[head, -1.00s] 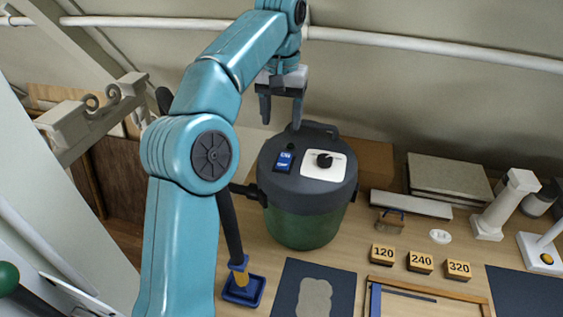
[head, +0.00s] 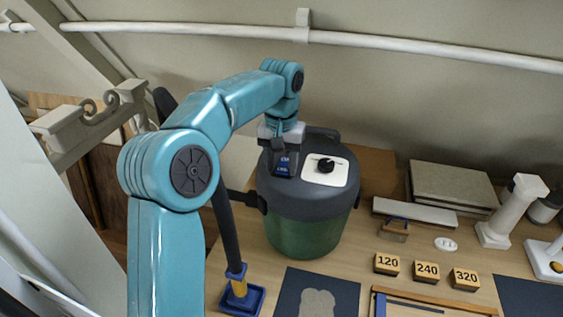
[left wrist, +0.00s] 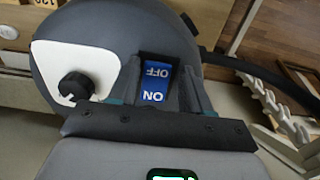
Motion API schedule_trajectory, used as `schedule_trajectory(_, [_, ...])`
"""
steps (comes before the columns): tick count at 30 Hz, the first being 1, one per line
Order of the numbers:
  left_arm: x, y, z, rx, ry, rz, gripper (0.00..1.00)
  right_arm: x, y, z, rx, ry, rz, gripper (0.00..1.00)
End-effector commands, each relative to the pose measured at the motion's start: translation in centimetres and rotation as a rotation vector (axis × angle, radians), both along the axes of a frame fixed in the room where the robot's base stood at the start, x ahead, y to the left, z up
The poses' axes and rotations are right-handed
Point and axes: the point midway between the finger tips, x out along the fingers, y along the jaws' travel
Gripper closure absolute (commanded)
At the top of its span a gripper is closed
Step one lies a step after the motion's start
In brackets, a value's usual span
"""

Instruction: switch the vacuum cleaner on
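The vacuum cleaner (head: 303,230), with a green drum and dark grey lid, stands upright on the table. Its blue rocker switch (head: 282,170) is on the lid, partly hidden by my left gripper in the head view. In the left wrist view the switch (left wrist: 156,84) shows upside-down ON and OFF labels; I cannot tell which half is pressed. My left gripper (head: 284,163) is open over the lid, its fingers on either side of the switch. Contact cannot be told. A black knob (head: 326,165) sits on a white plate beside the switch. My right gripper is not in view.
A black hose (head: 228,225) runs down left of the vacuum to a blue holder (head: 241,299). Blocks marked 120 (head: 386,264), 240 (head: 427,272) and 320 (head: 465,279) stand front right. A white pipe (head: 400,46) crosses the wall behind.

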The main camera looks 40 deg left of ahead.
Motion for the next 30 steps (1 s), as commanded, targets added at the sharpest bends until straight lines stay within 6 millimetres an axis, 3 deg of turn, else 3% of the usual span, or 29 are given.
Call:
schedule_trajectory(1, [0.0, 0.0, 0.0, 0.000, 0.000, 0.000, 0.70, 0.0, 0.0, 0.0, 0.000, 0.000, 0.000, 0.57])
schedule_trajectory(3, [0.0, 0.0, 0.0, 0.001, 0.000, 0.000, 0.93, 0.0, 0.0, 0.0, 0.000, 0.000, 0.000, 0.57])
schedule_trajectory(4, [0.0, 0.0, 0.0, 0.001, 0.000, 0.000, 0.97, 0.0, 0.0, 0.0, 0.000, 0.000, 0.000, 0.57])
schedule_trajectory(11, [0.1, 0.0, 0.3, -0.003, 0.005, 0.000, 0.96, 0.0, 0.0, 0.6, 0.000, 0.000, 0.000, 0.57])
schedule_trajectory(20, [0.6, 0.3, 1.2, -0.077, 0.145, 0.000, 0.97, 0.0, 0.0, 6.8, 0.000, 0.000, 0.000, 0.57])
schedule_trajectory(22, [0.8, 0.4, 0.4, -0.105, 0.194, 0.001, 0.96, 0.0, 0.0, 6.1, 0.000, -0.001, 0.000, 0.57])
schedule_trajectory(30, [1.1, 0.6, 0.3, -0.171, 0.314, -0.001, 0.96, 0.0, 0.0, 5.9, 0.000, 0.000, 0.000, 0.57])
